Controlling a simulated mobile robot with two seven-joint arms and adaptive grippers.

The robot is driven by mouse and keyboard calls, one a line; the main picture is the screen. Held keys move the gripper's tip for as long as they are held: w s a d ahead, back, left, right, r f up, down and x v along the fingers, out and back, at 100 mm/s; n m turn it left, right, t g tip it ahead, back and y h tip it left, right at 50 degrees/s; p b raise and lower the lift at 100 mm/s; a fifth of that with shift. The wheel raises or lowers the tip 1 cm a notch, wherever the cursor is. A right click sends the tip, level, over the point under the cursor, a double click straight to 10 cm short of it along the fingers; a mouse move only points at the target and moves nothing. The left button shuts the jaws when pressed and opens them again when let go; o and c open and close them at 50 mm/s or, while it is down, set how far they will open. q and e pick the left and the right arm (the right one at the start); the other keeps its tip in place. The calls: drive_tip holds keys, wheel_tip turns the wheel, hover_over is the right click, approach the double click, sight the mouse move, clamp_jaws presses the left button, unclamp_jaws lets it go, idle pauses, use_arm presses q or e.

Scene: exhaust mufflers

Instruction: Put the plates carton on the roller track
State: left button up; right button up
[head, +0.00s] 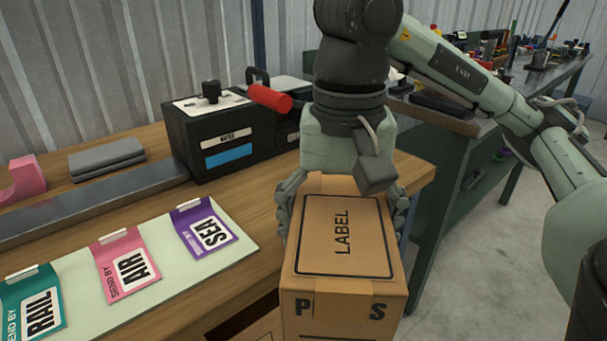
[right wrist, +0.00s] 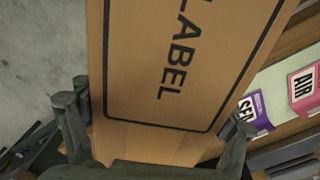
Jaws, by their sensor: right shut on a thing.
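A brown cardboard carton (head: 345,285) is at the lower middle of the head view, at the bench's right end. Its top has a framed LABEL panel, and its near side shows the letters P and S. My right gripper (head: 345,208) reaches down over its far end, with a finger on each side, shut on it. The right wrist view shows the carton (right wrist: 175,60) between the two fingers of the gripper (right wrist: 155,128). The carton's underside is hidden, so I cannot tell whether it touches anything below. My left gripper is not in view. I cannot identify a roller track.
A pale board (head: 180,262) with RAIL, AIR and SEA cards lies on the wooden bench (head: 150,140). A black machine with a red handle (head: 270,97) stands behind. Brown cardboard (head: 255,328) shows below the bench edge. A cluttered green bench (head: 450,165) is at right; grey floor is open.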

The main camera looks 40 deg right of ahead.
drive_tip(key=w, duration=0.2)
drive_tip(key=w+d, duration=0.1)
drive_tip(key=w, duration=0.2)
drive_tip(key=w+d, duration=0.1)
drive_tip(key=w, duration=0.1)
drive_tip(key=shift+w+d, duration=0.15)
drive_tip(key=shift+w, duration=0.1)
drive_tip(key=w, duration=0.2)
drive_tip(key=w+d+p, duration=0.1)
drive_tip(key=w, duration=0.1)
drive_tip(key=shift+w+d+f, duration=0.1)
drive_tip(key=shift+w+d, duration=0.1)
drive_tip(key=shift+w, duration=0.05)
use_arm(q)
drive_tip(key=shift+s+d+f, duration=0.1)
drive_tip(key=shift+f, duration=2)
use_arm(e)
drive_tip(key=shift+s+f, duration=0.1)
drive_tip(key=shift+f, duration=0.55)
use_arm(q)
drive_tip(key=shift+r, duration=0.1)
use_arm(e)
drive_tip(key=shift+f, duration=0.15)
drive_tip(key=o, duration=1.5)
drive_tip(key=shift+c, duration=0.2)
drive_tip(key=shift+o, duration=1.3)
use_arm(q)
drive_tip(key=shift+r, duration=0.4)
